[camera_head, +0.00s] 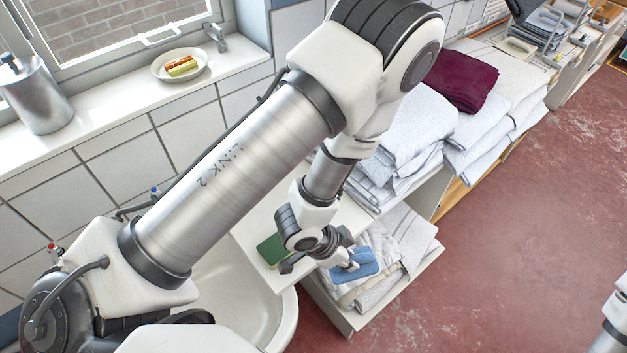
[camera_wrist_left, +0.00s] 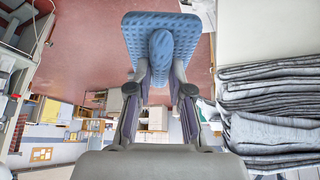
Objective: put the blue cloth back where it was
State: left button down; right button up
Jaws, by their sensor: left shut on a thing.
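The blue cloth (camera_head: 362,264) is a small folded, textured piece. My left gripper (camera_head: 346,262) is shut on it and holds it near the end of the white ledge, in front of the lower shelf of folded linen. In the left wrist view the cloth (camera_wrist_left: 188,28) bulges up between the two fingers of the gripper (camera_wrist_left: 159,80) and spreads out flat beyond them. Whether the cloth touches the linen below cannot be told. My right gripper is not in view.
A green folded cloth (camera_head: 272,249) lies on the white ledge (camera_head: 259,219) beside the basin (camera_head: 219,285). Stacks of grey-white linen (camera_head: 415,125) and a maroon cloth (camera_head: 463,82) lie behind. A dish (camera_head: 160,69) stands on the sill.

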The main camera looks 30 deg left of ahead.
pick_arm(q)
jog(key=shift+w+a+f+b, duration=0.2)
jog(key=shift+w+f+b, duration=0.5)
jog(key=shift+b, duration=3.9)
jog(key=a+b, duration=0.1)
jog(key=b, duration=0.4)
jog(key=shift+w+a+f, duration=0.1)
jog(key=shift+w+a, duration=0.05)
jog(key=w+a, duration=0.2)
jog(key=w+a+r+b, duration=0.1)
jog(key=w+a, duration=0.1)
jog(key=a, duration=0.1)
jog(key=shift+w, duration=0.25)
jog(key=w+a+p, duration=0.1)
jog(key=w+a, duration=0.1)
jog(key=w+a+p, duration=0.2)
jog(key=a, duration=0.1)
jog(key=shift+w+f, duration=0.1)
notch_tip(320, 180, down, 4)
jog(key=b, duration=0.4)
jog(key=shift+f+b, duration=0.2)
jog(key=shift+b, duration=0.15)
jog(key=shift+r, duration=0.25)
jog(key=c, duration=1.1)
grip_release()
jog(key=shift+o, duration=0.2)
jog(key=shift+p, duration=0.3)
